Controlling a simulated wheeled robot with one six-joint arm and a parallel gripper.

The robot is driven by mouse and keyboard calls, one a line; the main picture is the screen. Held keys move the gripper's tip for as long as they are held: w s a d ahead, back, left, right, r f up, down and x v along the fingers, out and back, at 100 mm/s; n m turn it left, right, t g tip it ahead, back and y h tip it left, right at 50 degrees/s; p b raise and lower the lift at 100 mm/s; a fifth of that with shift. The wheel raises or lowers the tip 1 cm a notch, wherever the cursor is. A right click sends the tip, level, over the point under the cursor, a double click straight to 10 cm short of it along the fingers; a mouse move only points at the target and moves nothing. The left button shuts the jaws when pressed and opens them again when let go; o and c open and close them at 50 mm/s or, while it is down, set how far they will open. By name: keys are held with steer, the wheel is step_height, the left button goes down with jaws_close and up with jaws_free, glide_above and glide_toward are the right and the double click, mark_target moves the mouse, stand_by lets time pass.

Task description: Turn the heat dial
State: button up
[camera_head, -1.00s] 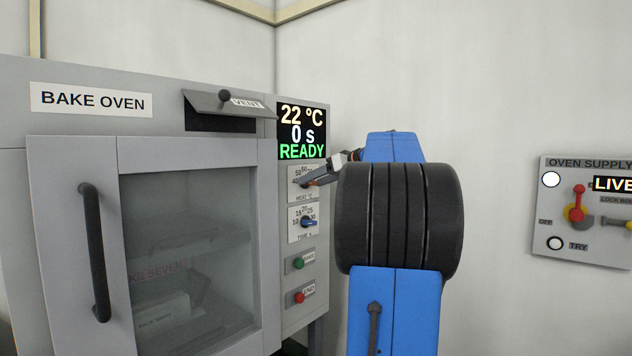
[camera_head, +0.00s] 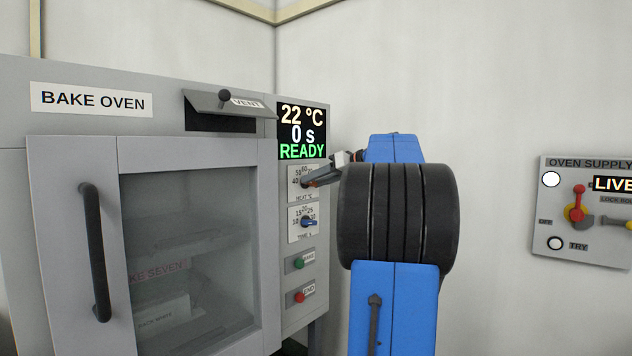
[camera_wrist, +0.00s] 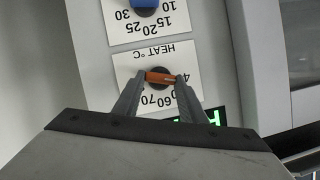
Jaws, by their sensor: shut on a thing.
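The heat dial (camera_wrist: 160,77) has an orange bar knob on a black round base, in the middle of a white plate marked HEAT °C. In the wrist view the two fingers of my gripper (camera_wrist: 160,80) are at the two ends of the orange knob, shut on it. In the head view my gripper (camera_head: 308,184) reaches the heat plate (camera_head: 297,177) from the right, and it hides most of the dial. The oven display (camera_head: 302,131) reads 22 °C, 0 s and READY.
The blue time dial (camera_head: 308,223) sits just below, with a green button (camera_head: 299,264) and a red button (camera_head: 299,297) under it. The bake oven door (camera_head: 190,250) is shut. The oven supply panel (camera_head: 588,210) is on the right wall, reading LIVE.

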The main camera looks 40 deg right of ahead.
steer(key=m+y, duration=0.2)
steer(key=m, duration=0.1)
steer(key=m+y, duration=0.1)
steer(key=m, duration=0.1)
steer(key=shift+d+f+t, duration=0.25)
steer(key=shift+d+t, duration=0.1)
steer(key=shift+t, duration=0.05)
steer(key=m, duration=0.2)
steer(key=m+t+y, duration=0.1)
steer(key=m+y, duration=0.1)
steer(key=m, duration=0.1)
steer(key=shift+d+f+m+t, duration=0.1)
steer(key=shift+f+m+t, duration=0.2)
stand_by(0.4)
steer(key=o, duration=1.1)
steer(key=shift+c, duration=0.2)
steer(key=v, duration=1.7)
steer(key=shift+s+d+f, duration=0.2)
steer(key=shift+d+f, duration=0.05)
steer(key=shift+f, duration=0.1)
